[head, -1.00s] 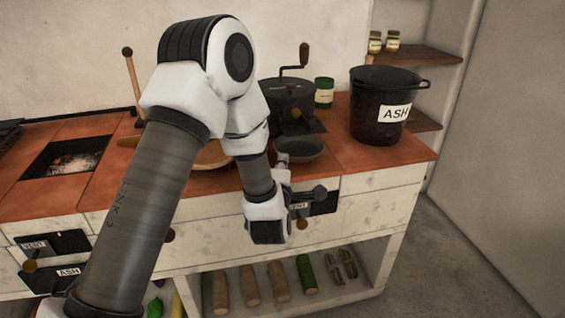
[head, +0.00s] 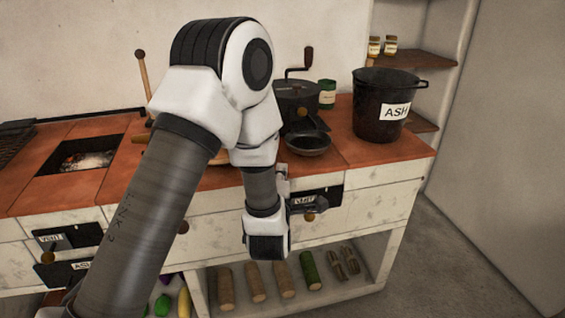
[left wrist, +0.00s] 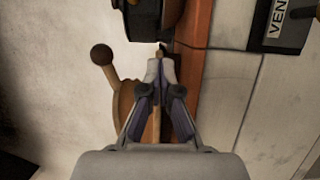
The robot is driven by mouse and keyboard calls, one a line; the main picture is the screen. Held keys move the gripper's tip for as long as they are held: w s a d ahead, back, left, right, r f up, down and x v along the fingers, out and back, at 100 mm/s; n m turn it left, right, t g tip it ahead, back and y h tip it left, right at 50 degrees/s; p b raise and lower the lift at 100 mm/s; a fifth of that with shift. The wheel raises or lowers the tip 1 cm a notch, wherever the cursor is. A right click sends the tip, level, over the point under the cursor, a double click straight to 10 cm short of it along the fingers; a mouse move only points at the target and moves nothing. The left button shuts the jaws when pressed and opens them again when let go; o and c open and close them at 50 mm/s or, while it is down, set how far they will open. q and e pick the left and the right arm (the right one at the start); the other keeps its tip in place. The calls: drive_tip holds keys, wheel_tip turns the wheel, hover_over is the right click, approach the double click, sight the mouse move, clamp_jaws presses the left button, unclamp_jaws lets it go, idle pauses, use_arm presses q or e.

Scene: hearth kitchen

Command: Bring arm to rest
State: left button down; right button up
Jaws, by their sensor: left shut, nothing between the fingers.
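My left arm (head: 160,205) reaches in from the lower left of the head view, rises to a bent white elbow and drops in front of the counter. My left gripper (head: 314,205) is in front of the counter's drawer fronts, near a dark vent plate (head: 327,196). In the left wrist view the gripper (left wrist: 161,68) has its fingertips together with nothing held between them. A round wooden piece (left wrist: 124,103) and a knobbed handle (left wrist: 102,55) show behind and beside the fingers. My right gripper is not in view.
The red-brown counter (head: 395,148) bears a black ash bucket (head: 375,115), a dark pan (head: 308,142), a hand-cranked grinder (head: 296,95) and a green jar (head: 327,92). A fire opening (head: 82,157) is at left. Logs (head: 284,278) lie on the shelf below. Floor at right is clear.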

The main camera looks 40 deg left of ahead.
use_arm(q)
drive_tip(key=s+d+f+m+g+h, duration=0.2)
drive_tip(key=s+f, duration=0.2)
drive_tip(key=f, duration=0.5)
drive_tip(key=s+d+f+m+g+h, duration=0.1)
drive_tip(key=s+f+m+g, duration=0.15)
drive_tip(key=s+f, duration=0.45)
drive_tip(key=s+d+f+m+g+h, duration=0.2)
drive_tip(key=f+g, duration=0.1)
drive_tip(key=f, duration=0.8)
drive_tip(key=s+d+f+m+g+h, duration=0.25)
drive_tip(key=s+f+m+g, duration=0.2)
drive_tip(key=s+m, duration=0.4)
drive_tip(key=s+d+f+m+g+h, duration=0.2)
drive_tip(key=s+d+f+m+g, duration=0.25)
drive_tip(key=s+m, duration=0.4)
wheel_tip(320, 180, up, 25)
drive_tip(key=p, duration=2.6)
drive_tip(key=shift+a+r+t+y, duration=0.2)
drive_tip(key=shift+t+y, duration=0.15)
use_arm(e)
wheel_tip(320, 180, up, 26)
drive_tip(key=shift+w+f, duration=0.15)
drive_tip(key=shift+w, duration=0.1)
use_arm(q)
drive_tip(key=shift+s, duration=0.1)
